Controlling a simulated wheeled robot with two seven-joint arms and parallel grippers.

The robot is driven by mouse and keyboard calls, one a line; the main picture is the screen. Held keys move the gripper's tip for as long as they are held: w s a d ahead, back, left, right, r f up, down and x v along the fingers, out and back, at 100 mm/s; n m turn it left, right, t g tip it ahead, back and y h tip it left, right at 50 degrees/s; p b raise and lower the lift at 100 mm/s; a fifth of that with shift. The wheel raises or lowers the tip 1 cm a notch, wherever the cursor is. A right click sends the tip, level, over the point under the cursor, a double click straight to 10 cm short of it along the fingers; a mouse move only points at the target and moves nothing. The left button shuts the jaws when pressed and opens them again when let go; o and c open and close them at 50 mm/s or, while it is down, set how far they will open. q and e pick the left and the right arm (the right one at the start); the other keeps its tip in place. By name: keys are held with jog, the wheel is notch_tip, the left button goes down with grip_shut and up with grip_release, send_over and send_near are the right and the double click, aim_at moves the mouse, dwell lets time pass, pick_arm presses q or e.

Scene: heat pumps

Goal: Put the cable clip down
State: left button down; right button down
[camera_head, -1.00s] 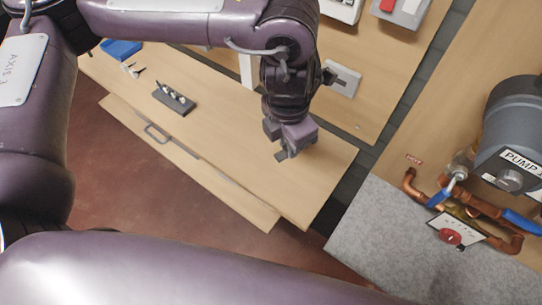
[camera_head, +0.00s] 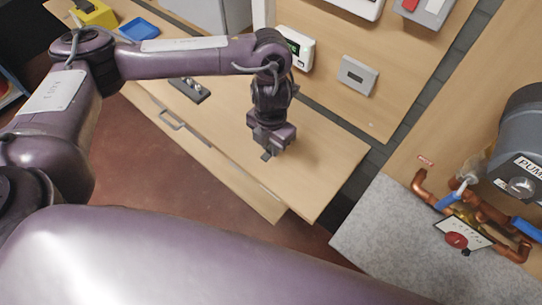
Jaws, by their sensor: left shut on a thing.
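My left gripper (camera_head: 267,152) points down over the right part of the wooden bench top (camera_head: 318,162). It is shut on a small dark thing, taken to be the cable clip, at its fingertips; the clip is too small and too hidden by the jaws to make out. I cannot tell whether it touches the bench. My right gripper is not in view.
A dark block with small metal parts (camera_head: 189,89) lies on the bench to the left, beside a blue tray (camera_head: 139,28) farther back. A grey switch box (camera_head: 358,75) is on the back panel. Copper pipes (camera_head: 478,210) and a pump stand at right. Bench right of the gripper is clear.

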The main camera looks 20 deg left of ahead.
aim_at(271, 164)
pick_arm(q)
notch_tip(271, 164, down, 4)
jog(key=shift+r, duration=0.25)
notch_tip(271, 164, down, 3)
jog(key=shift+r, duration=0.1)
jog(key=shift+f, duration=0.25)
jog(key=c, duration=1.3)
grip_release()
jog(key=shift+r, duration=0.1)
